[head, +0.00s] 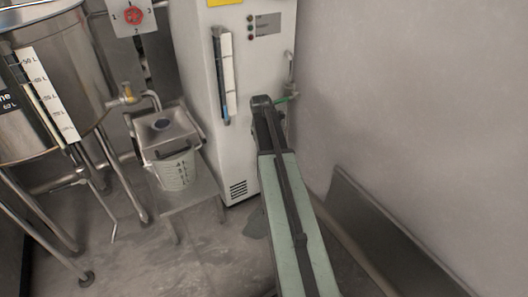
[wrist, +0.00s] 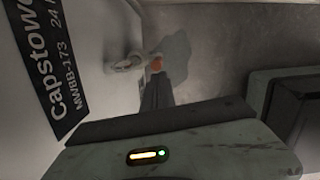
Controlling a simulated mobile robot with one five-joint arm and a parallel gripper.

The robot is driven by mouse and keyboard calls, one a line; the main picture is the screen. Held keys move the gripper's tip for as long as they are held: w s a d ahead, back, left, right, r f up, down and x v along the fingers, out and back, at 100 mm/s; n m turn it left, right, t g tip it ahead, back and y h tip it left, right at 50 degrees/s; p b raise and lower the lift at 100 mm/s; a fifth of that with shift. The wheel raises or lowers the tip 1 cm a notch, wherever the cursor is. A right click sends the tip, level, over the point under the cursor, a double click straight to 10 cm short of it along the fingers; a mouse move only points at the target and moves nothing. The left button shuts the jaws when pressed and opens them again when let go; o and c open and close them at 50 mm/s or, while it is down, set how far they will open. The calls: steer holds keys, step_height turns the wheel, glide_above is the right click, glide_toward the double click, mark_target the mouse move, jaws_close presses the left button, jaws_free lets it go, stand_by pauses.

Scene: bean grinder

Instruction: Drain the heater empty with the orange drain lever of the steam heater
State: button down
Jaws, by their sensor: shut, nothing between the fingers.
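The steam heater (head: 226,150) is the tall white cabinet in the middle of the head view, with a sight glass (head: 224,75) on its front. My arm reaches up to its lower right side, and my fingers are hidden there in the head view. In the wrist view the orange drain lever (wrist: 156,63) shows as a small orange end beside a pale pipe fitting (wrist: 130,62). My gripper (wrist: 154,84) is shut and empty, its dark fingertips right at the orange end. I cannot tell whether they touch it. The rest of the lever is hidden.
A black label (wrist: 62,60) is on the heater's side. Left of the heater a white bucket (head: 176,172) stands on a low stand beside a steel tank (head: 60,90). A wall (head: 420,110) with a dark panel (head: 385,235) at its foot bounds the right.

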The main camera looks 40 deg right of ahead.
steer(key=shift+d+r, duration=0.1)
steer(key=shift+d, duration=0.25)
steer(key=a+r+p, duration=0.4)
steer(key=r+p, duration=0.7)
steer(key=shift+s+a, duration=0.35)
steer(key=shift+s, duration=0.05)
steer(key=shift+f, duration=0.1)
stand_by(2.0)
